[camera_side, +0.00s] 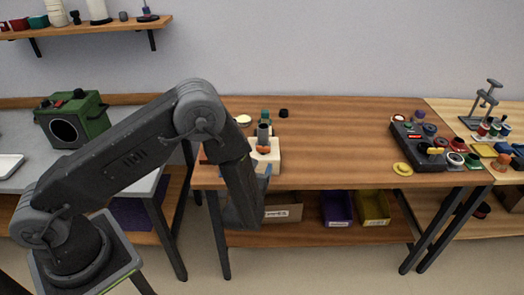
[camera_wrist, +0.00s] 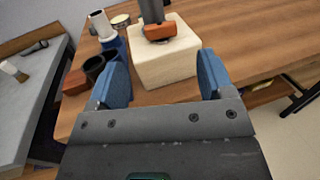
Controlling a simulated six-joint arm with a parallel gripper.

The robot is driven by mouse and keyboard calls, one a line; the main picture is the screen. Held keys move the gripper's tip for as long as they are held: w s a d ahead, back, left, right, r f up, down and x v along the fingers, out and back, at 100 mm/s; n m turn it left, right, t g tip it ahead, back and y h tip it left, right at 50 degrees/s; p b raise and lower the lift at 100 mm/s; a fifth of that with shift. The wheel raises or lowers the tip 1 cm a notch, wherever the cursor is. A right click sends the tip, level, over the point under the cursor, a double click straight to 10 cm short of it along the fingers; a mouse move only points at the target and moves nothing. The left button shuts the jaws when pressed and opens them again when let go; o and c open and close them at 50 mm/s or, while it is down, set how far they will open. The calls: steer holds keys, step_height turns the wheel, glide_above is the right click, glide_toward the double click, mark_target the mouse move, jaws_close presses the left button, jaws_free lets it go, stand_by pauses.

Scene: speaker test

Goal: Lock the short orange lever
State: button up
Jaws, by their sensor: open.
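A short orange lever (camera_wrist: 159,31) sits on top of a cream block (camera_wrist: 168,60), at the foot of a dark grey upright cylinder (camera_wrist: 151,10). In the side view, the orange lever (camera_side: 263,149) shows on the cream block (camera_side: 270,158) at the left part of the wooden table. My gripper (camera_wrist: 161,80) is open, its two blue fingers apart with the near part of the block between or just beyond them. Nothing is held, and the fingers do not touch the lever. In the side view my arm hides most of the gripper.
Left of the block stand a blue-and-white cylinder (camera_wrist: 102,24), a dark cup (camera_wrist: 93,68) and a reddish-brown block (camera_wrist: 75,82). A dark case with coloured parts (camera_side: 418,150) is at the table's right, near a yellow disc (camera_side: 402,169). The table's middle is clear.

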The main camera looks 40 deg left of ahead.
mark_target(263, 148)
steer(key=x, duration=0.8)
steer(key=shift+w+a, duration=0.1)
steer(key=shift+w, duration=0.05)
steer(key=c, duration=0.9)
